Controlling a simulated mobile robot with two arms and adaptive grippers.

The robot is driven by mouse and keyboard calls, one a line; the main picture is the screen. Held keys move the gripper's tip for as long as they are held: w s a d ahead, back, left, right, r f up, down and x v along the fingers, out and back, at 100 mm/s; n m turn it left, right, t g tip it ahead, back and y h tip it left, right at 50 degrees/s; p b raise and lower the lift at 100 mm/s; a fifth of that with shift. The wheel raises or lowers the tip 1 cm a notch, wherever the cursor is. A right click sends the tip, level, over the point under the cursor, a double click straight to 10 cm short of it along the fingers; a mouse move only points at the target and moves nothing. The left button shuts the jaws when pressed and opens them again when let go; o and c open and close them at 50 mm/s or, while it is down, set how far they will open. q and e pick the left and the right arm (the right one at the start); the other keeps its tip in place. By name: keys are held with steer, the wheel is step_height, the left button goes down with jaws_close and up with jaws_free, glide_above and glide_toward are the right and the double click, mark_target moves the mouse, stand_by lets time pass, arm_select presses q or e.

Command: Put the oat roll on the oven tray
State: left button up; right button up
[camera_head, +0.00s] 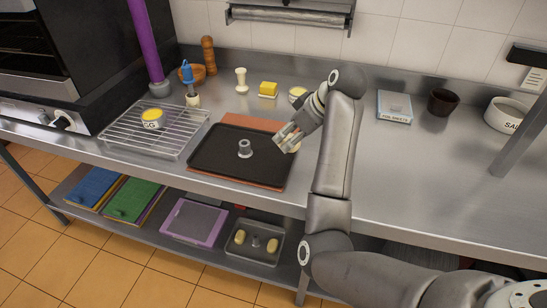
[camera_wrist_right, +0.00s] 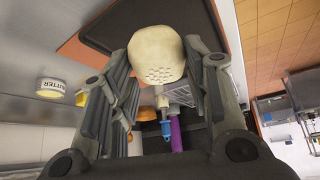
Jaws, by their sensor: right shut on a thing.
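The oven tray (camera_head: 215,158) is a dark, flat tray lying on a reddish-brown board on the steel counter. My right gripper (camera_head: 287,141) is at the tray's right side, shut on the oat roll. The pale roll (camera_wrist_right: 157,53) sits between both fingers in the wrist view; in the head view only a bit of it (camera_head: 294,147) shows beside the fingers. Whether the roll touches the tray I cannot tell. The dark tray edge also shows in the wrist view (camera_wrist_right: 105,28). My left gripper is out of view.
A shallow pan (camera_head: 262,258) with two rolls sits on the lower shelf. The counter right of my arm is mostly clear.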

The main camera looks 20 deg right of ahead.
steer(key=w, duration=0.1)
steer(key=w+a+f+p, duration=0.1)
steer(key=w, duration=0.1)
steer(key=shift+f, duration=0.2)
steer(key=x, duration=0.2)
steer(key=p+x, duration=0.1)
steer(key=x, duration=0.1)
steer(key=w+d+x, duration=0.1)
steer(key=x, duration=0.1)
steer(key=shift+w+f, duration=0.15)
step_height(320, 180, down, 3)
steer(key=shift+w+a+r+p, duration=0.1)
steer(key=shift+p, duration=0.75)
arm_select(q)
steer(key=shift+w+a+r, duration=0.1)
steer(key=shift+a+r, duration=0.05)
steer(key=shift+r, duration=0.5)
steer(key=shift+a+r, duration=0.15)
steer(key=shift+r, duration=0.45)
arm_select(e)
steer(key=shift+f, duration=0.3)
steer(key=o, duration=0.5)
steer(key=shift+f, duration=0.2)
steer(key=o, duration=0.5)
steer(key=shift+r, duration=0.15)
